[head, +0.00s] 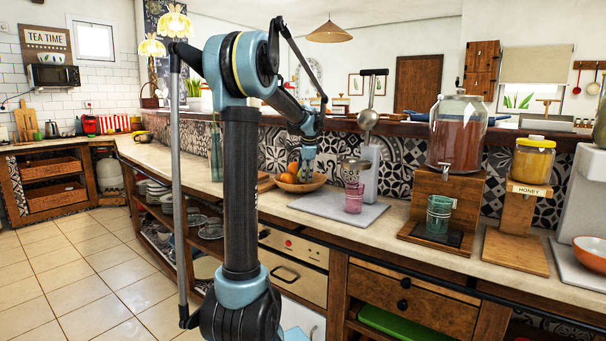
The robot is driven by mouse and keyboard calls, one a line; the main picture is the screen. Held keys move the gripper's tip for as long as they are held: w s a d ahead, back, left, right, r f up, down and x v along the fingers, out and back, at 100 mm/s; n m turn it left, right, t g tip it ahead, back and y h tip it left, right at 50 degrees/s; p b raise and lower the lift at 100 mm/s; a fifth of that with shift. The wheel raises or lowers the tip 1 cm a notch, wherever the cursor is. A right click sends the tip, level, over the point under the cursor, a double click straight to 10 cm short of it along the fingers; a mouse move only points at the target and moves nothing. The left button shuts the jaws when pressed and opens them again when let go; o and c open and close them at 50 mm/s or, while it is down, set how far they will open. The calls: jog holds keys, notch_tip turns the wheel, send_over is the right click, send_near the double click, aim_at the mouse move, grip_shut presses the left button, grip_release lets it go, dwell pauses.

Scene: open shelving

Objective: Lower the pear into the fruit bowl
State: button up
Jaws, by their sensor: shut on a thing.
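The fruit bowl (312,186) is a shallow brown bowl on the counter, near the tiled back wall. Orange fruit (288,178) shows in it, at its left side. My gripper (307,177) points down from the end of my arm, right over the bowl, with its fingertips at about the height of the fruit. It is shut on the pear, but the pear is small and mostly hidden by the fingers. I cannot tell whether the pear touches the bowl or the other fruit.
Right of the bowl is a light board (330,207) with a pink glass (354,197) and a metal juicer (368,120). A drink dispenser (457,132) and a honey jar (533,160) stand farther right. The counter left of the bowl is mostly clear.

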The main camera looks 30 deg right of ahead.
jog(key=o, duration=1.2)
jog(key=v, duration=1.2)
jog(key=s+a+f+n+y, duration=0.1)
jog(key=s+a+f+n, duration=0.25)
jog(key=a, duration=0.65)
jog(key=s+a+f+n+g, duration=0.15)
jog(key=a+f+n, duration=0.25)
jog(key=a, duration=0.6)
jog(key=s+a+f+n+t+y, duration=0.1)
jog(key=s+a+f+n, duration=0.2)
jog(key=a, duration=0.7)
jog(key=s+a+f+n+g, duration=0.1)
jog(key=s+a+f+n, duration=0.5)
jog(key=s+f, duration=0.3)
jog(key=s+a+f+n+g, duration=0.1)
jog(key=s+a+f+n, duration=0.4)
jog(key=s+a+f, duration=0.3)
notch_tip(320, 180, down, 3)
jog(key=shift+s+f+n, duration=0.1)
jog(key=shift+s+n, duration=0.25)
jog(key=shift+s, duration=0.8)
